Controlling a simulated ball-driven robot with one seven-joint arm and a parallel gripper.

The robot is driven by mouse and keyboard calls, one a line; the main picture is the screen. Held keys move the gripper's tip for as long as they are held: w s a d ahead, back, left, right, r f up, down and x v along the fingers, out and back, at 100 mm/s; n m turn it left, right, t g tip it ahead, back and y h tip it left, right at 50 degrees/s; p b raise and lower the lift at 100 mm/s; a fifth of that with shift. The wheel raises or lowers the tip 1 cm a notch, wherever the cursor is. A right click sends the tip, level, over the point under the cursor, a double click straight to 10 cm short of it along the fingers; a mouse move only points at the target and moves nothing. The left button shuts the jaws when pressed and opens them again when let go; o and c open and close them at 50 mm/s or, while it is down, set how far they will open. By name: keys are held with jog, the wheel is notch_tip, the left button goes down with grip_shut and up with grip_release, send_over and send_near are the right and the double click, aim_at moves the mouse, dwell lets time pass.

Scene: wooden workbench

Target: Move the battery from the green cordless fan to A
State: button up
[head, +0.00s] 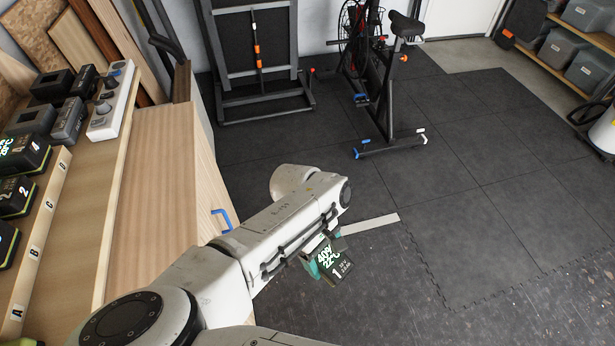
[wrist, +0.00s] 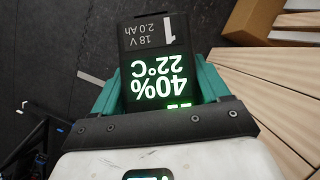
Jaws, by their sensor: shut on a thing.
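My gripper (head: 322,251), with teal fingers, is shut on a dark battery (head: 335,264) marked 1. It holds the battery in the air over the dark floor, to the right of the bench. In the wrist view the battery (wrist: 157,62) sits between the fingers, its display reading 40%, 22°C, with 18 V 2.0 Ah printed on it. The label A (head: 17,313) is on the front edge of a wooden rack at the lower left, below B, C and D. The space behind A is mostly cut off by the frame edge. I cannot make out the green cordless fan.
Several batteries (head: 17,196) stand in the lettered rack. Dark and grey units and a white strip (head: 110,103) lie behind it. An exercise bike (head: 388,80) stands at the back; the middle floor is clear.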

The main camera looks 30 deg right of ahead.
jog(key=w+d+f+m+y, duration=0.1)
jog(key=w+d+f+m, duration=0.2)
jog(key=w+d, duration=0.2)
jog(key=shift+w+d+f, duration=0.15)
jog(key=shift+w+d, duration=0.15)
jog(key=shift+d, duration=0.8)
